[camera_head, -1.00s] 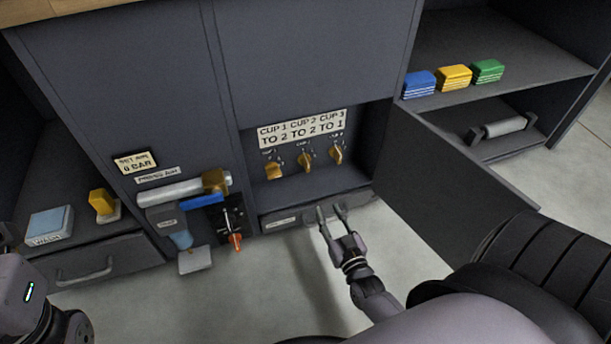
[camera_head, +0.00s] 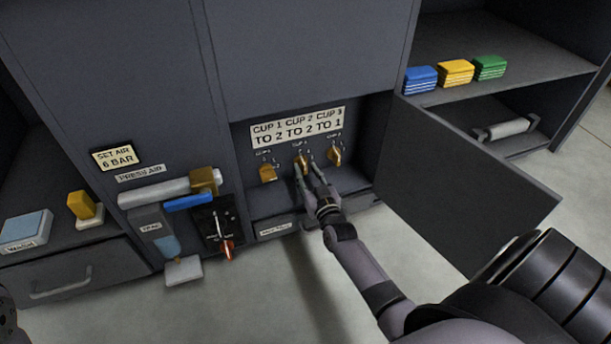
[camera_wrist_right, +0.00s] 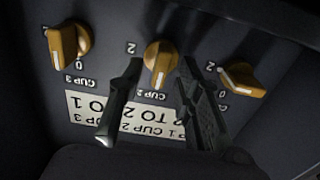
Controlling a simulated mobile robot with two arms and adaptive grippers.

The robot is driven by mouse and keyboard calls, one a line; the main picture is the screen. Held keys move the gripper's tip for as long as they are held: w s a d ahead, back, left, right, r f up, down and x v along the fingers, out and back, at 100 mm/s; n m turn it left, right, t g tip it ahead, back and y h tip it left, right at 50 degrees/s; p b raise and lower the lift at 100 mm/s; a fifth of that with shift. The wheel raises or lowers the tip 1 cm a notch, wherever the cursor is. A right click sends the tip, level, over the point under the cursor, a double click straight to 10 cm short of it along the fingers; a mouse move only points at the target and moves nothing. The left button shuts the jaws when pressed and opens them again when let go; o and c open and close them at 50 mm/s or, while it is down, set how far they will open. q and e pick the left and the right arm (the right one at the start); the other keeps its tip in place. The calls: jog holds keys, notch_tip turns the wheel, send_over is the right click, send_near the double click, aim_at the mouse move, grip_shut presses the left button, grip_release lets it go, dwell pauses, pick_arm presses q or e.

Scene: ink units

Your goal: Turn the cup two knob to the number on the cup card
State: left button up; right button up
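The cup card (camera_head: 297,127) reads CUP 1 TO 2, CUP 2 TO 2, CUP 3 TO 1. Below it are three orange knobs: cup one (camera_head: 268,174), cup two (camera_head: 302,161) and cup three (camera_head: 336,156). My right gripper (camera_head: 311,178) is at the cup two knob, fingers pointing at the panel. In the right wrist view the open fingers (camera_wrist_right: 161,68) stand either side of the cup two knob (camera_wrist_right: 159,56); I cannot tell whether they touch it. A "2" shows left of that knob there; its other numbers are largely hidden.
An open door (camera_head: 470,185) stands right of the knob recess, beside my right arm. A drawer front (camera_head: 275,229) lies below the knobs. Coloured stacks (camera_head: 455,73) sit on the right shelf.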

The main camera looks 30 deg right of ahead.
jog(key=shift+w+d, duration=0.2)
jog(key=shift+w, duration=0.5)
jog(key=shift+c, duration=0.4)
grip_shut()
